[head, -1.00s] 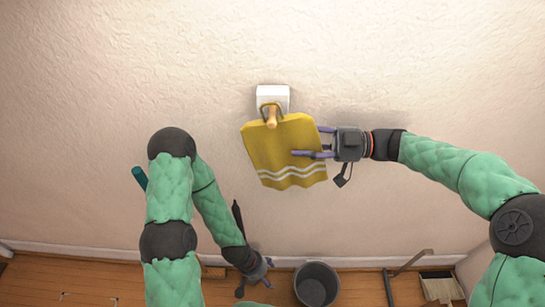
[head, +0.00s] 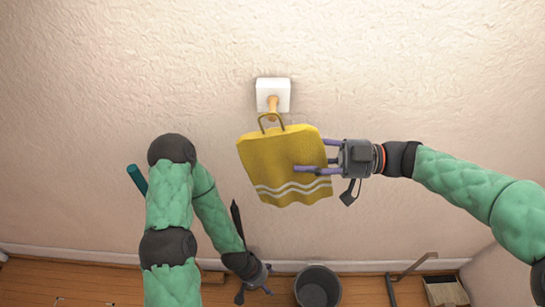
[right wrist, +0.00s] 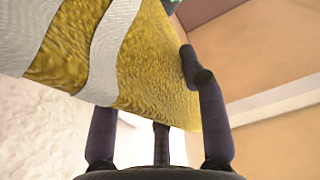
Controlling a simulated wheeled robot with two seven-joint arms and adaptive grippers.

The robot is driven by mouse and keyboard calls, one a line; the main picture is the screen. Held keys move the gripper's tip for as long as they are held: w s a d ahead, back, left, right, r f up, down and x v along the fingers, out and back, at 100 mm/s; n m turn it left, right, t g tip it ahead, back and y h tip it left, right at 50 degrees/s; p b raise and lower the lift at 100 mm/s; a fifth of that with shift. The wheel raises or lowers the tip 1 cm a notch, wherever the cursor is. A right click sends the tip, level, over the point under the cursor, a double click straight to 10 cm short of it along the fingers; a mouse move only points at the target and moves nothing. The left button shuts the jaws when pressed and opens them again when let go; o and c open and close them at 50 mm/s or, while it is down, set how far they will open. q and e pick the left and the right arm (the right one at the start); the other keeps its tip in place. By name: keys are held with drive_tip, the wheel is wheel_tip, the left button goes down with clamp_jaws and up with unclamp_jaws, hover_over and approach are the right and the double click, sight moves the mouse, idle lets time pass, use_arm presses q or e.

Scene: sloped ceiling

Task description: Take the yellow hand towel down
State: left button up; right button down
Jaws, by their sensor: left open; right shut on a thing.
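The yellow hand towel (head: 275,160), with two white stripes near its lower edge, hangs spread below a wooden peg (head: 272,104) on a white wall plate (head: 273,90). Its hanging loop (head: 272,123) shows at the peg's tip; I cannot tell whether it still touches the peg. My right gripper (head: 314,156) is shut on the towel's right side, one finger across its front. The right wrist view shows the towel (right wrist: 140,70) close up between the fingers (right wrist: 160,140). My left gripper (head: 258,287) is open and empty, low near the floor.
A dark grey bucket (head: 317,287) stands on the wooden floor below the towel. A dustpan-like thing (head: 444,290) and a grey bracket-shaped bar (head: 405,272) are at the lower right. The wall around the towel is bare.

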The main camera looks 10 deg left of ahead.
drive_tip(key=s, duration=0.1)
drive_tip(key=b, duration=0.1)
drive_tip(key=s, duration=0.1)
drive_tip(key=shift+s+d, duration=0.25)
drive_tip(key=shift+s, duration=0.1)
drive_tip(key=shift+w, duration=0.1)
